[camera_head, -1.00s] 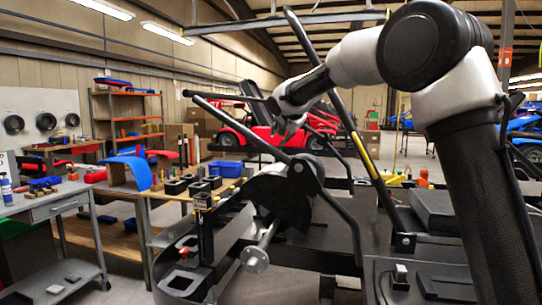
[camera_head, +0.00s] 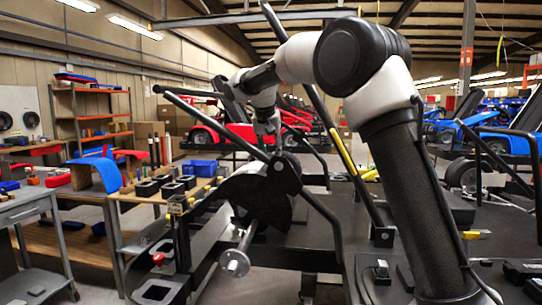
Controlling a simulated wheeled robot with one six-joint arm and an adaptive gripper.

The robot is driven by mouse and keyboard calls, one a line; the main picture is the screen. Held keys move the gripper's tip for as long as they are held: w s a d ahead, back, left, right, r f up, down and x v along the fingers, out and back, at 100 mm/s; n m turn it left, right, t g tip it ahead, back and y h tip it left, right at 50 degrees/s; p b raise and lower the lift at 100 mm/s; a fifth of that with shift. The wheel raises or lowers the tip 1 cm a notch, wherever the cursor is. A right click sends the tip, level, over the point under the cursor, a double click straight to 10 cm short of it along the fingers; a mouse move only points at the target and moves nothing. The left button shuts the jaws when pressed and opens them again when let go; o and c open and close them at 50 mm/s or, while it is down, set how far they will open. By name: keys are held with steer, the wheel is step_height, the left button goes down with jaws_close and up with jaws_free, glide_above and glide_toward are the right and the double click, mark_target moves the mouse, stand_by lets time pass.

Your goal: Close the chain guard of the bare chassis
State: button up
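The bare chassis (camera_head: 325,258) is a black frame with tubes and flat plates, in the middle and lower right of the head view. A dark rounded plate, which looks like the chain guard (camera_head: 262,198), stands tilted up on its left side beside a round dark hub. A pale shaft with a round end disc (camera_head: 234,262) sticks out below it. My gripper (camera_head: 267,132) points down just above the hub and the plate's upper edge. I cannot tell whether it touches them. Its fingers are small and dark, so their opening is unclear.
A bench (camera_head: 140,192) with black square blocks, a blue bin (camera_head: 199,168) and a blue curved panel (camera_head: 97,172) stands left. A grey cart (camera_head: 28,208) is at far left. Red and blue karts stand behind. Long black bars slant up around my gripper.

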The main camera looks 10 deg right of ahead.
mark_target(264, 169)
steer(key=shift+w+d+f, duration=0.1)
steer(key=shift+f, duration=0.35)
jaws_close()
steer(key=shift+w+a+f, duration=0.15)
steer(key=shift+w+a, duration=0.1)
steer(key=shift+a, duration=0.25)
steer(key=shift+w+a+f, duration=0.15)
steer(key=shift+w+a, duration=0.05)
steer(key=shift+a, duration=0.35)
steer(key=shift+w+a+f, duration=0.15)
steer(key=shift+w+a, duration=0.1)
steer(key=shift+a, duration=0.25)
jaws_free()
steer(key=shift+r, duration=0.1)
